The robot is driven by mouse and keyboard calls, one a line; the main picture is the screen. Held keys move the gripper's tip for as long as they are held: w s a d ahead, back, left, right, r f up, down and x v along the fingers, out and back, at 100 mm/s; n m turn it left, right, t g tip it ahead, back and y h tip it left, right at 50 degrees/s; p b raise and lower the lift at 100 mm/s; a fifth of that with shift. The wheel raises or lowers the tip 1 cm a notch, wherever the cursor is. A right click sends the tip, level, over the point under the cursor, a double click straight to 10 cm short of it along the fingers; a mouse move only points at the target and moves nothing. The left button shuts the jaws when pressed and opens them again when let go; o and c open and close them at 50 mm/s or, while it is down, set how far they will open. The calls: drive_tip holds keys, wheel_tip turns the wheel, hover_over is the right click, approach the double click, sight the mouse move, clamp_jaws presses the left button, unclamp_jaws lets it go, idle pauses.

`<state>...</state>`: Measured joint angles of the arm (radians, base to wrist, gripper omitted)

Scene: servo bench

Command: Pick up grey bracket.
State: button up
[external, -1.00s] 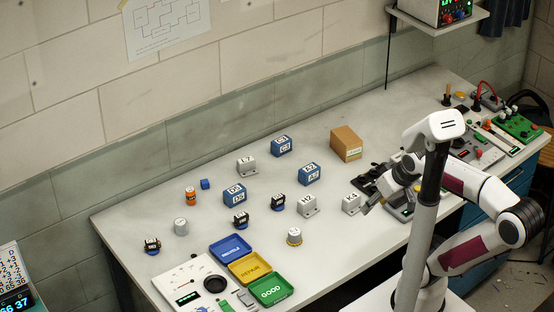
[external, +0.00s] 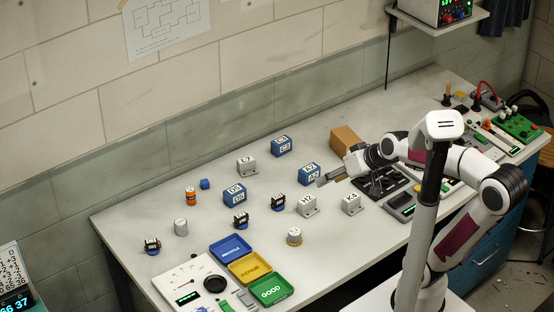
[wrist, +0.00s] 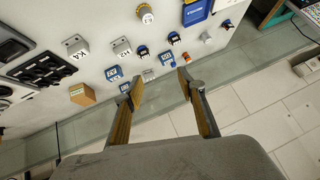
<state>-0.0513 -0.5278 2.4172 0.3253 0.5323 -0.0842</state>
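Several grey brackets with printed labels stand on the bench in the external view: one at the back left (external: 246,167), one in the middle (external: 308,206) and one to its right (external: 351,204). The wrist view shows them at upper left (wrist: 76,46), near the top centre (wrist: 122,48) and close to the fingers (wrist: 148,75). My gripper (external: 321,181) is above the bench, beside a blue labelled block (external: 308,174) in the picture. In the wrist view my gripper (wrist: 162,84) has its fingers spread wide with nothing held between them.
More blue blocks (external: 281,146) (external: 235,195), a cardboard box (external: 346,143), dark-and-blue servos (external: 278,202) and an orange cylinder (external: 191,196) share the bench. Blue, yellow and green trays (external: 271,290) lie at the front. A black rack (external: 382,184) is under my arm.

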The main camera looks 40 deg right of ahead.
drive_tip(key=w+a+r+m+t, duration=0.1)
drive_tip(key=w+r+m+t, duration=0.1)
drive_tip(key=w, duration=0.6)
drive_tip(key=w+d+f+m+t+h, duration=0.1)
drive_tip(key=w+d+f+m+h, duration=0.2)
drive_tip(key=w, duration=0.4)
drive_tip(key=w+d+m+t+h, duration=0.1)
drive_tip(key=w+d+m+h, duration=0.25)
drive_tip(key=w, duration=0.45)
drive_tip(key=m+g+h, duration=0.8)
drive_tip(key=g+h, duration=0.2)
drive_tip(key=g, duration=0.1)
hover_over(346, 201)
drive_tip(key=w, duration=0.1)
drive_tip(key=shift+y, duration=0.25)
wheel_tip(346, 201, down, 16)
drive_tip(key=shift+r, duration=0.1)
drive_tip(key=shift+s+g, duration=0.4)
drive_tip(key=shift+f, duration=0.2)
